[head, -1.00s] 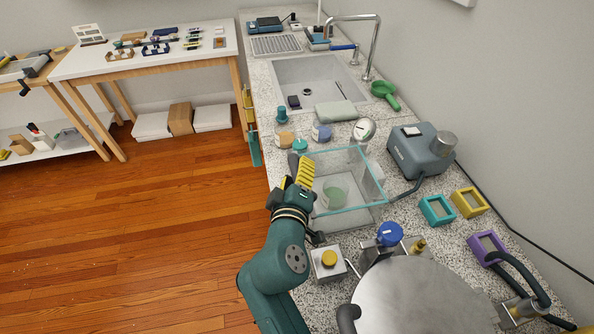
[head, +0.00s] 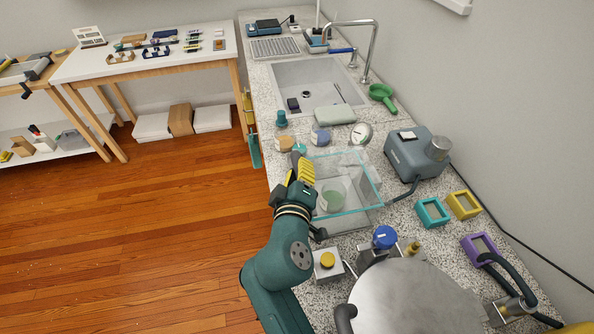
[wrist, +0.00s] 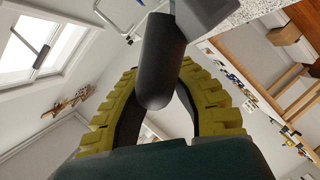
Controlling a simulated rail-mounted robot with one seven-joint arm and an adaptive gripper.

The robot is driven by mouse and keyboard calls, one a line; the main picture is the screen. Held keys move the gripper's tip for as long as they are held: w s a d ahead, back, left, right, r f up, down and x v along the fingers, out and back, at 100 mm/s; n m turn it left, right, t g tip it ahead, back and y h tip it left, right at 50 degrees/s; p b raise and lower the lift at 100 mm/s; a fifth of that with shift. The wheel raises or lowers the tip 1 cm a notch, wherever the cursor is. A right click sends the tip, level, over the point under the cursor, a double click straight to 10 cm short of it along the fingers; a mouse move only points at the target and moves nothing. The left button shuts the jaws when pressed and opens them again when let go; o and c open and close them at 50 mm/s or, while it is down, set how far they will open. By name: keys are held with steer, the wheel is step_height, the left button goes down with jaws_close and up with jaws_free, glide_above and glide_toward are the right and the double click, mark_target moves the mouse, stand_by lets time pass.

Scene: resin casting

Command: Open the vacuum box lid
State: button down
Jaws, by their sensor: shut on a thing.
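The vacuum box (head: 348,211) is a clear glass box with teal edges on the counter, in the middle of the head view. A pale green cup (head: 333,197) shows through its glass. The lid is clear too, and I cannot tell how far it is raised. My gripper (head: 301,168) is at the left side of the box. In the wrist view my yellow-padded fingers (wrist: 168,90) are closed around a dark, rounded handle (wrist: 160,60), which joins a grey block (wrist: 208,14). In the head view the gripper hides the handle.
A grey-blue pump (head: 415,150) stands right of the box, with a hose leading towards it. A steel round lid (head: 410,300) and a yellow-button switch box (head: 327,262) are in front. Jars (head: 284,138), a gauge (head: 362,133) and the sink (head: 318,85) lie behind.

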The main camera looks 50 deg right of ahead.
steer(key=c, duration=0.9)
jaws_free()
steer(key=shift+d+f, duration=0.15)
steer(key=v, duration=1.2)
